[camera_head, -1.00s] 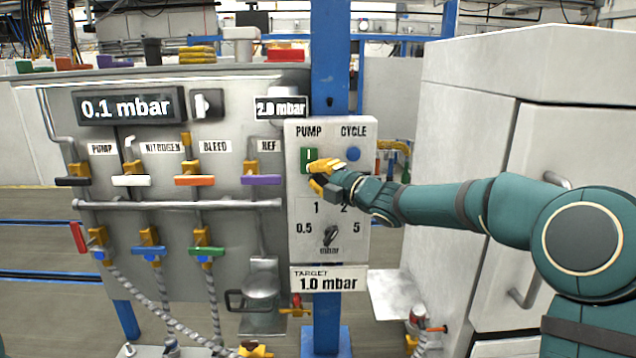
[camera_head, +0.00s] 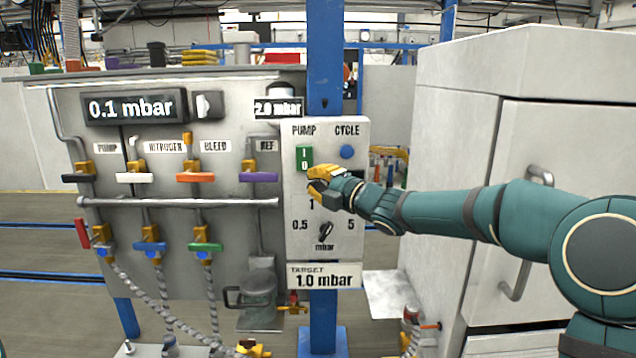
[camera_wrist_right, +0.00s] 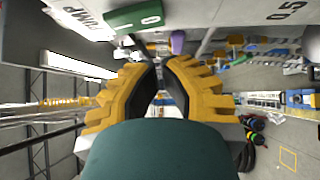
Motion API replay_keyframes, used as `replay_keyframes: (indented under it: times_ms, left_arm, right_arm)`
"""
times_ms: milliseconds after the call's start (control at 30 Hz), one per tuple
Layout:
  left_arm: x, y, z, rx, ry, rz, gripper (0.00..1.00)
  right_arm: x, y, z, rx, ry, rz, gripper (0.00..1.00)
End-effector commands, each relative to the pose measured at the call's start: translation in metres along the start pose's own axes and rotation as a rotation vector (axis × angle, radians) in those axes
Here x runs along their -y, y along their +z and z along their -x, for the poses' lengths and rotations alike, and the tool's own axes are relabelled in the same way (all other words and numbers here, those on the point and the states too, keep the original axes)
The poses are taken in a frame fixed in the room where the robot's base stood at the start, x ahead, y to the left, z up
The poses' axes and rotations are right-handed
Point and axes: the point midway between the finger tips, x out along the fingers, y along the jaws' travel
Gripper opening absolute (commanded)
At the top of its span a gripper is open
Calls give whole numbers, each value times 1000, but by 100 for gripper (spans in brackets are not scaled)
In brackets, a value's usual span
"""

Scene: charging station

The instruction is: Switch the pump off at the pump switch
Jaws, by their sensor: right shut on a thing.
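The pump switch (camera_head: 304,158) is a green rocker marked I above 0, under the PUMP label on the grey control box (camera_head: 352,220). Its 0 half also shows at the top of the right wrist view (camera_wrist_right: 140,18). My right gripper (camera_head: 311,181) is just below and right of the switch, in front of the box. Its yellow fingers (camera_wrist_right: 160,64) come together at the tips; the switch appears beside them, not between them. What they close on cannot be made out, nor whether they touch the switch. My left gripper is not in view.
A blue CYCLE button (camera_head: 347,152) is right of the switch. A black selector knob (camera_head: 325,232) is below, above the 1.0 mbar target plate (camera_head: 324,276). The left panel has several valves and a 0.1 mbar display (camera_head: 130,107). A grey cabinet (camera_head: 455,160) stands right.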

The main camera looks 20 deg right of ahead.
Motion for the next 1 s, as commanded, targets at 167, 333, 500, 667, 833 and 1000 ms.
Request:
replay_keyframes:
  times_ms: [167,333,500,667,833,1000]
  left_arm:
    - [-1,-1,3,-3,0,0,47]
    - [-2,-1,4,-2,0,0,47]
    - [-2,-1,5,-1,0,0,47]
    - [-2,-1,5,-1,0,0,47]
    - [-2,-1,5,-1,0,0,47]
    - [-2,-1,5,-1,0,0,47]
  right_arm:
    - [-3,2,43,7,-1,2,0]
    - [-3,2,71,5,0,3,0]
    - [-2,2,86,4,1,2,0]
    - [-2,1,89,4,1,1,0]
    - [-2,1,89,4,1,1,0]
    - [-2,1,89,3,0,2,0]
